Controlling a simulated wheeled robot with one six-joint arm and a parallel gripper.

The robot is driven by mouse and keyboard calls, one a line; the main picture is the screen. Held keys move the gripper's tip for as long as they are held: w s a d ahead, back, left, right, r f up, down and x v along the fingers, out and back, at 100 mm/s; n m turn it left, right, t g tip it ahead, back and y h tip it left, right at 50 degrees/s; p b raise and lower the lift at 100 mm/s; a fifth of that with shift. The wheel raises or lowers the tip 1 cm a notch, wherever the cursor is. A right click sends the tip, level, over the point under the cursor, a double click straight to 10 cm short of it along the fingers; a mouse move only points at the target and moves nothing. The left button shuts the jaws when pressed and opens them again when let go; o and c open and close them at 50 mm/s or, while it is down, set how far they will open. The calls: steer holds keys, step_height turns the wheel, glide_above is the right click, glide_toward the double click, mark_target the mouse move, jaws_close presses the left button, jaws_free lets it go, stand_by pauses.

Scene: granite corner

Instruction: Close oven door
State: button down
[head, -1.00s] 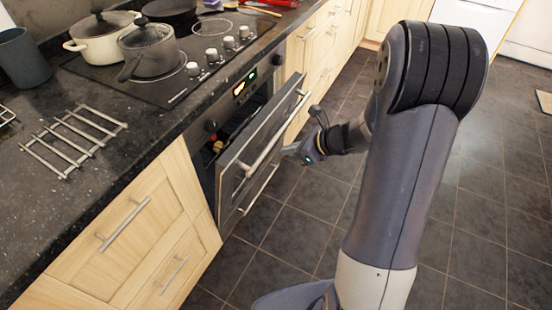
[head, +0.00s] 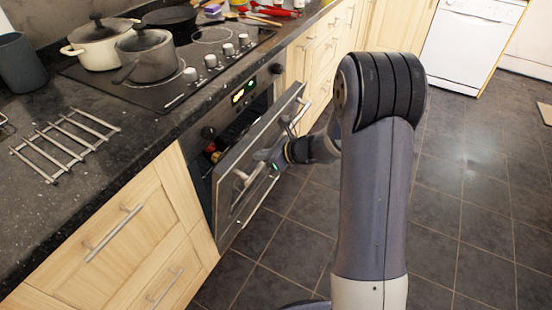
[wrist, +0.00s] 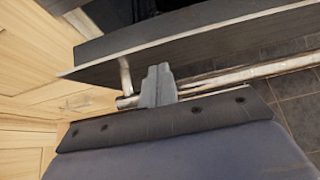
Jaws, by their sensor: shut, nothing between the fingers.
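The oven door (head: 232,190) stands partly open, tilted out from the oven under the hob, with a dark gap above its top edge. A metal bar handle runs along its outer face. My gripper (head: 249,165) is at the outer face of the door, close to the handle. In the wrist view my gripper (wrist: 158,80) is shut with nothing between its fingers, and its tip is against or very near the door (wrist: 200,42) by the handle bar (wrist: 245,76). I cannot tell for sure whether it touches.
The oven control panel (head: 243,92) is above the door. Pots (head: 148,55) stand on the hob, and a metal rack (head: 66,143) lies on the counter. Wooden cabinets (head: 125,230) flank the oven. The tiled floor (head: 450,220) to the right is clear.

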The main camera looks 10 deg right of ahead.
steer(key=shift+w+a+r, duration=0.2)
steer(key=shift+w+a, duration=0.3)
steer(key=shift+a, duration=0.2)
